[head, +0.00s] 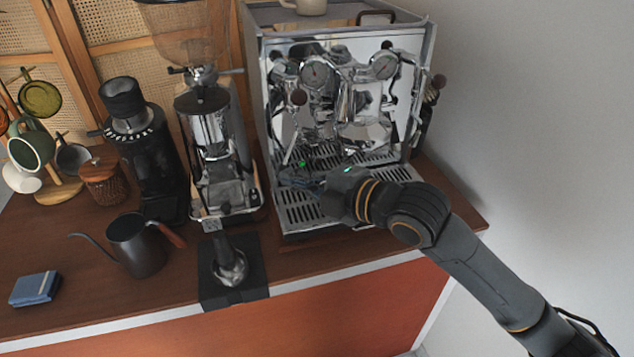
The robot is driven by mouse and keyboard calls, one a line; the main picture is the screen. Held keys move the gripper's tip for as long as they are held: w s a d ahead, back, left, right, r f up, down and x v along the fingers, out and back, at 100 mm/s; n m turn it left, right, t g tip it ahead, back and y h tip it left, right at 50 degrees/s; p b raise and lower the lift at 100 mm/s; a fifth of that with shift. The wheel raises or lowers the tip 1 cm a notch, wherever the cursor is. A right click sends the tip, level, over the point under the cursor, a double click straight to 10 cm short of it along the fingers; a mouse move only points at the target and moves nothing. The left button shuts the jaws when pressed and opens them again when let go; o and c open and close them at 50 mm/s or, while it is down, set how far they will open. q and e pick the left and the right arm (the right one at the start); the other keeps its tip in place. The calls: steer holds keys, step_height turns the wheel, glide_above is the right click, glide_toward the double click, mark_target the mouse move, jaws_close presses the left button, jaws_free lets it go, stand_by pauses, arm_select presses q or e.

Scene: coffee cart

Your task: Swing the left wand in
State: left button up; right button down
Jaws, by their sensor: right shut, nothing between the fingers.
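The espresso machine (345,90) stands at the back right of the counter, with a polished front and two gauges. Its left wand (292,146) is a thin steel tube that hangs below the left dark knob (298,97) and slants down to the left. My right gripper (292,178) is shut and empty, low over the left part of the drip tray (298,210). Its fingertips are close to the lower end of the left wand; I cannot tell whether they touch. My left gripper is out of view.
A grinder (215,150) stands just left of the machine, with a black grinder (140,140) beside it. A portafilter (229,265) rests on a black mat (250,285). A wall bounds the right.

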steer(key=v, duration=1.1)
steer(key=s+d+f+m+h, duration=0.3)
steer(key=f+m, duration=0.4)
steer(key=f, duration=0.3)
steer(key=s+d+f+m+h, duration=0.2)
steer(key=d+f+m+h, duration=0.2)
steer(key=f+m, duration=0.45)
steer(key=s+d+f+m+g+h, duration=0.55)
steer(key=s+d+f+m, duration=0.4)
steer(key=s+f, duration=0.45)
step_height(320, 180, down, 24)
steer(key=s+g, duration=0.2)
steer(key=s, duration=0.1)
steer(key=s+d+f, duration=0.1)
steer(key=s+f, duration=0.7)
steer(key=f, duration=0.1)
steer(key=s+d+f, duration=0.2)
steer(key=s+f, duration=0.7)
steer(key=shift+d+n+g, duration=0.3)
steer(key=shift+d+g, duration=0.05)
